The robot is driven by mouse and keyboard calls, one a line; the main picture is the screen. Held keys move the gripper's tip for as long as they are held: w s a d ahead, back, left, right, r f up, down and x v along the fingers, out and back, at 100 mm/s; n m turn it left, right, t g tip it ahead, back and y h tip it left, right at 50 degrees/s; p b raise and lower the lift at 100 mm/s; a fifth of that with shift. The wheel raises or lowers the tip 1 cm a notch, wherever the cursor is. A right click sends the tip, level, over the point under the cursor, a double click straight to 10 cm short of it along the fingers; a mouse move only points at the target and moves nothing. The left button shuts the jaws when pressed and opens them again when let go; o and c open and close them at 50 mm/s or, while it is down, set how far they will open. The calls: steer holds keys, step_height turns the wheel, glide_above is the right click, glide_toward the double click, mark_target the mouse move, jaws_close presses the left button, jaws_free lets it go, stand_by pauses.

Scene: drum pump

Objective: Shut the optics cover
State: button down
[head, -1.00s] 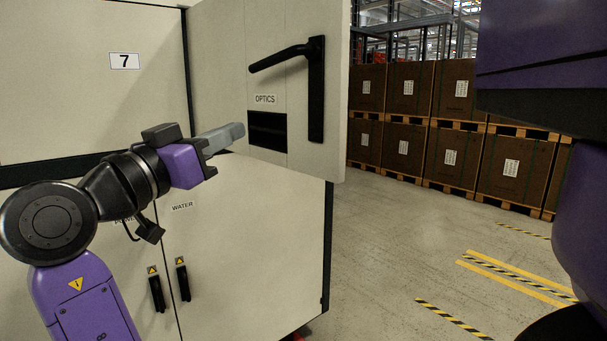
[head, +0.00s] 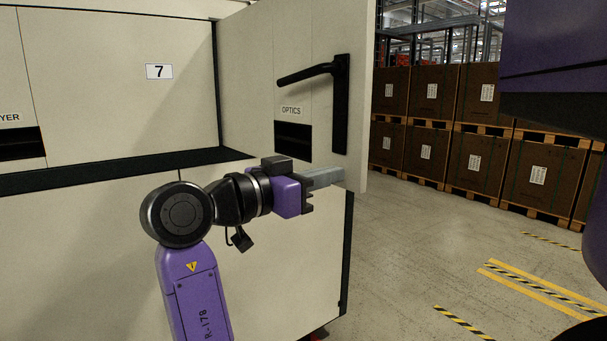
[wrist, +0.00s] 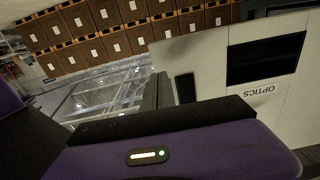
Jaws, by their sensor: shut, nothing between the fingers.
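The optics cover (head: 258,75) is a cream panel standing open at an angle to the cabinet front. It bears an OPTICS label, a dark rectangular opening and a black lever handle (head: 341,105) near its right edge. My gripper (head: 340,176) is shut and empty, pointing right, low in front of the cover's lower right part in the head view. Whether it touches the cover cannot be told. In the wrist view the cover (wrist: 215,65) appears upside down at the right, with its label and opening, and the grey fingers (wrist: 158,92) are beside its edge.
The cream cabinet (head: 110,80) with the number 7 plate fills the left, with a dark ledge (head: 110,172) along it. Stacked brown boxes on pallets (head: 425,100) stand behind at the right. Open grey floor (head: 400,250) with striped markings lies right of the cabinet.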

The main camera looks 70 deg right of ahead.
mark_target(356, 169)
steer(key=shift+p+x, duration=0.45)
steer(key=shift+x, duration=1.5)
